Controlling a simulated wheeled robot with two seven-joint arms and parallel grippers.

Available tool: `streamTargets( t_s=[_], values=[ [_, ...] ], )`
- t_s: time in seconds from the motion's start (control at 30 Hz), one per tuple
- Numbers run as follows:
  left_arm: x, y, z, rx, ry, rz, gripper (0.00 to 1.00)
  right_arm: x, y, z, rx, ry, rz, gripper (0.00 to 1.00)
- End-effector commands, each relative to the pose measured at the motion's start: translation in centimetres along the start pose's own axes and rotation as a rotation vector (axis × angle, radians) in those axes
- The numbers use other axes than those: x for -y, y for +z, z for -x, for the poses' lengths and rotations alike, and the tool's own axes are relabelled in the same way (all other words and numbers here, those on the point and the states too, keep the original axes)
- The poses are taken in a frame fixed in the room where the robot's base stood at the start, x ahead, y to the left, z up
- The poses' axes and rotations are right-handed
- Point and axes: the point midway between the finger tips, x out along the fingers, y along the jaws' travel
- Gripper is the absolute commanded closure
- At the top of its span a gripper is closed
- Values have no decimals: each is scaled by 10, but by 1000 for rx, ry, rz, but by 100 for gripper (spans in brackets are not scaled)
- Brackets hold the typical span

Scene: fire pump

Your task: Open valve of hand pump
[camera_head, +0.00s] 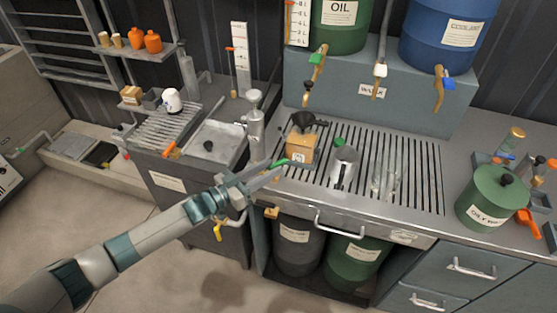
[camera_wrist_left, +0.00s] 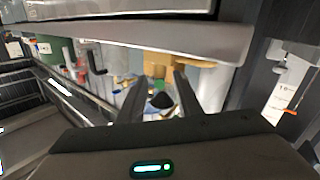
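The hand pump (camera_head: 255,118) is an upright grey metal cylinder with a round knob on top, at the right side of the sink. A small green lever-like piece (camera_head: 278,162) shows at its lower right, against my left gripper's fingers; it may be the pump's valve handle, but I cannot tell for sure. My left gripper (camera_head: 272,174) is just below and right of the pump, its fingers apart. In the left wrist view, the two dark fingers (camera_wrist_left: 158,95) are spread, with nothing clearly held between them. My right gripper is not in view.
The sink (camera_head: 218,142) is left of the pump. A green oily waste can (camera_head: 488,200) stands at right.

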Motion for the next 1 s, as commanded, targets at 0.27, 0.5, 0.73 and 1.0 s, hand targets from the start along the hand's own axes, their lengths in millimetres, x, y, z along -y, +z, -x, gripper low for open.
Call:
streamTargets(
  t_s=[0.27, 0.5, 0.73, 1.0],
  values=[
    [-1, 0, -34, 0, 1, 0, 68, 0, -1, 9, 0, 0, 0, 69],
    [0, 0, -40, 1, 0, 0, 68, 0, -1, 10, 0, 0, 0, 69],
    [0, 0, -40, 1, 1, 0, 75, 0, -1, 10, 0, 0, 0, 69],
    [-1, 0, -40, 0, 1, 1, 100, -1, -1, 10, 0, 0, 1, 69]
  ],
)
